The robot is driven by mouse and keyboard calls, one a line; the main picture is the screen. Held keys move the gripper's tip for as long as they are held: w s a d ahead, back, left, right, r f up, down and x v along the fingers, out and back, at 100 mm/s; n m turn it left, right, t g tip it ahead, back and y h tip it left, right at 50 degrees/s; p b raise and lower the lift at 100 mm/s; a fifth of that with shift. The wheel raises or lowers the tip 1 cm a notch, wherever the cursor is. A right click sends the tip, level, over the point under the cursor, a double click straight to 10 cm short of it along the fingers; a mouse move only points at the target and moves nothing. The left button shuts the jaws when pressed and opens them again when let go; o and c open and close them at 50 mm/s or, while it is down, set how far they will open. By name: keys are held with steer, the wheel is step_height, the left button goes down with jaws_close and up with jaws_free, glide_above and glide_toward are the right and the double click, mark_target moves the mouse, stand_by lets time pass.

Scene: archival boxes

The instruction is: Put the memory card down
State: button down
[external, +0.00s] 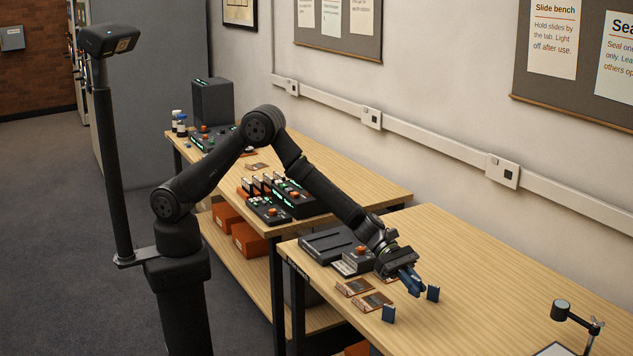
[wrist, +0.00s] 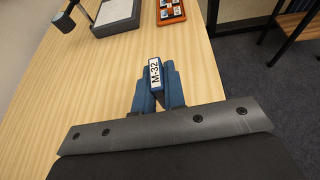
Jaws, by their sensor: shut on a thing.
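The memory card (wrist: 155,74) is blue with a white label reading "M-32". It is pinched between the two blue fingers of my gripper (wrist: 158,96) in the wrist view, with its labelled face toward the camera. In the external view my gripper (external: 413,285) reaches down over the near wooden table (external: 490,270). The card cannot be told apart from the blue fingers there. I cannot tell whether its lower edge touches the table.
A lamp (external: 575,315) stands at the right. In the wrist view, a grey tray (wrist: 117,19) and an orange tray (wrist: 171,13) lie ahead.

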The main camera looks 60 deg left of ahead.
steer(key=s+d+g, duration=0.1)
steer(key=s+d, duration=0.2)
steer(key=s, duration=0.2)
glide_above(431, 325)
steer(key=shift+m, duration=0.4)
step_height(431, 325, down, 7)
steer(key=shift+f, duration=2)
steer(key=shift+f, duration=0.15)
steer(key=c, duration=1.5)
jaws_free()
